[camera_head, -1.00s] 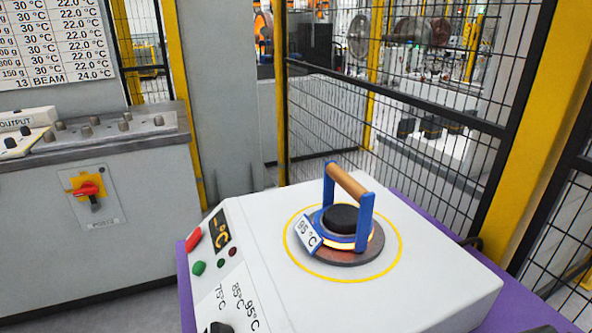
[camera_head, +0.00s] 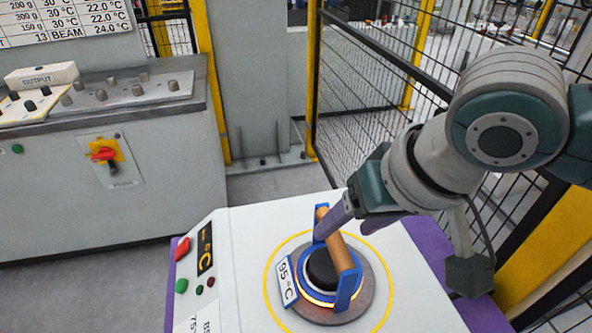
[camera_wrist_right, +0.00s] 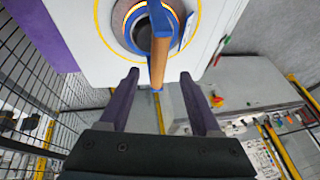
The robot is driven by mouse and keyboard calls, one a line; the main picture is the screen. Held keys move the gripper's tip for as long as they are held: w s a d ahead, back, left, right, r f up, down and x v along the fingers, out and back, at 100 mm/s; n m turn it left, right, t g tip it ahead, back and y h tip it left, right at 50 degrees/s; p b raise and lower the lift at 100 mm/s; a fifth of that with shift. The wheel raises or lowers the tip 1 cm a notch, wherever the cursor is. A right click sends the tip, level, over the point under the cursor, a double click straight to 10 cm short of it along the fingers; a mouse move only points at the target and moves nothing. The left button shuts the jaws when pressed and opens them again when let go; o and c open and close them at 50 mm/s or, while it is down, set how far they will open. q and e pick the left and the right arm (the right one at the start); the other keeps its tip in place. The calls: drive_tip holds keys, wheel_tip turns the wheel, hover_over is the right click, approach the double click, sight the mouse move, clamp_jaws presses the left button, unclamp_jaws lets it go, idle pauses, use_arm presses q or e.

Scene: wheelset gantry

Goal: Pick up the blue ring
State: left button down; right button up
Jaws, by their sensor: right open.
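The blue ring (camera_head: 345,285) sits on a dark round plate (camera_head: 362,305) on the white machine top. It has blue uprights with an orange-brown bar handle (camera_head: 335,240) across them and a 95 °C label. A black knob (camera_head: 321,268) stands inside the ring, and an orange glow shows under it. My right gripper (camera_head: 342,230) is open by the handle, at its far end. In the right wrist view, the handle (camera_wrist_right: 159,55) lines up between the two open purple fingers (camera_wrist_right: 160,76); whether it is inside the jaws I cannot tell. My left gripper is out of view.
A yellow circle surrounds the plate on the white machine (camera_head: 240,225), which has buttons at its left edge. A black mesh fence (camera_head: 350,110) with yellow posts stands behind and right. A grey control cabinet (camera_head: 60,190) stands at left.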

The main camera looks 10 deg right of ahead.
sight(339, 236)
drive_tip(key=shift+x, duration=2.25)
drive_tip(key=shift+w+d, duration=0.1)
drive_tip(key=shift+f, duration=0.25)
clamp_jaws()
